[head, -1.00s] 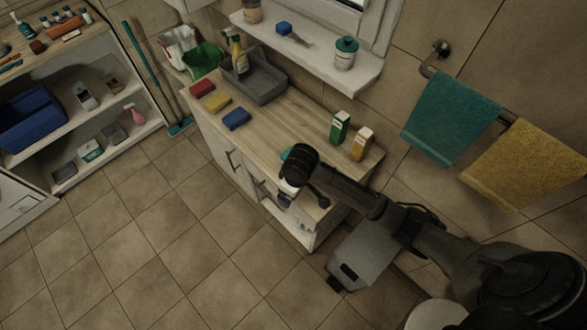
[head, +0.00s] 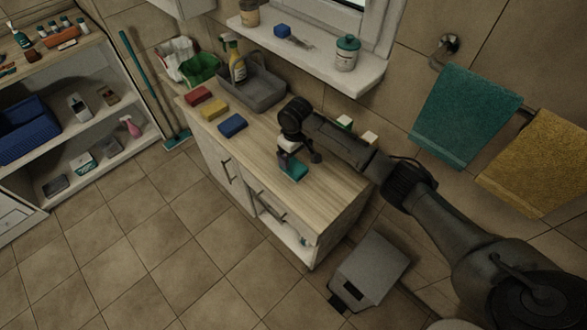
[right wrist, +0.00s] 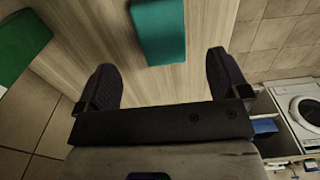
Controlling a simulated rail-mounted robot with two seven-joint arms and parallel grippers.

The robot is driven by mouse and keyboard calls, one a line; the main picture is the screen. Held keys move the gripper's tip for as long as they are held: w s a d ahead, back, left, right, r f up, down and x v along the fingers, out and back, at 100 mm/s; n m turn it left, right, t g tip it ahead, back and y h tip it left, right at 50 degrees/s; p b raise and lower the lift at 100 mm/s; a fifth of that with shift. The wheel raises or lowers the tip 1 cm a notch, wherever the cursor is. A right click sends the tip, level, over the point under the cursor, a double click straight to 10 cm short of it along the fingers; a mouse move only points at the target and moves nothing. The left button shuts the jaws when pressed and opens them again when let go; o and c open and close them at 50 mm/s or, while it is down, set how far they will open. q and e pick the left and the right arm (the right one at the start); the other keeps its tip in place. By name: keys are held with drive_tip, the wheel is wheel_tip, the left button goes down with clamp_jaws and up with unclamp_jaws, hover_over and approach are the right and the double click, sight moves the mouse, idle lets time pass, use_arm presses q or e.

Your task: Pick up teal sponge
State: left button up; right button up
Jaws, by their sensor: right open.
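The teal sponge (head: 294,171) lies on the wooden countertop (head: 262,158), near its front edge. My right gripper (head: 287,163) is over the counter beside the sponge and partly covers it in the head view. In the right wrist view, the sponge (right wrist: 159,32) lies ahead of the fingertips, roughly centred between them. The right gripper (right wrist: 163,78) is open there, with nothing between its fingers. I cannot tell how high the fingertips are above the counter. My left gripper is not in view.
Two boxes stand behind my right arm, mostly hidden; the green box (right wrist: 22,45) shows in the wrist view. A towel rail hangs at right.

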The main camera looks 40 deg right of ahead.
sight(295, 166)
drive_tip(key=shift+f, duration=1.55)
drive_tip(key=shift+a+f, duration=0.1)
drive_tip(key=shift+f, duration=2)
drive_tip(key=c, duration=1)
drive_tip(key=shift+r, duration=0.1)
